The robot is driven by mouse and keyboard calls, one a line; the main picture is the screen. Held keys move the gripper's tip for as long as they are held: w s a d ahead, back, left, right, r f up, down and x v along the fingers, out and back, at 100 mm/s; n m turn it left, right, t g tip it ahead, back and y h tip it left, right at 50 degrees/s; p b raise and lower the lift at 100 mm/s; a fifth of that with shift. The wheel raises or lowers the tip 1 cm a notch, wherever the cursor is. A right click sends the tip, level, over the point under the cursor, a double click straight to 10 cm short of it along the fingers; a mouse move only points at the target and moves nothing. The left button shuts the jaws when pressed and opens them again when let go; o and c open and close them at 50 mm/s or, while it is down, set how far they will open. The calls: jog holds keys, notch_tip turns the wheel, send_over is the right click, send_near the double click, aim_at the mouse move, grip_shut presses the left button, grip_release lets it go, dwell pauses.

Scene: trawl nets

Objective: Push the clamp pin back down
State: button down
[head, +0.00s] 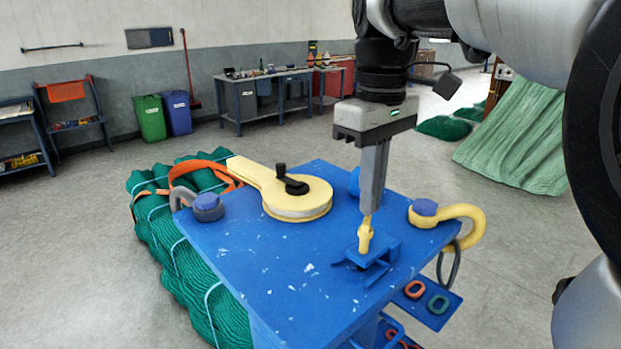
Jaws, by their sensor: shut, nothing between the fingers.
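The clamp pin (365,238) is yellow and stands upright in a small blue clamp (378,252) near the right front of the blue table (270,270). My gripper (369,211) points straight down over the pin, with its long grey fingers together and nothing held between them. The fingertips are right at the top of the pin. I cannot tell from this view whether they touch it. The pin's lower end is hidden in the clamp.
Green netting (175,265) lies left of the table. A low tray (430,303) holds rings.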

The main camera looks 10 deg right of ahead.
aim_at(369, 219)
jog(key=shift+f, duration=0.5)
jog(key=shift+f+b, duration=0.9)
jog(key=shift+f, duration=0.75)
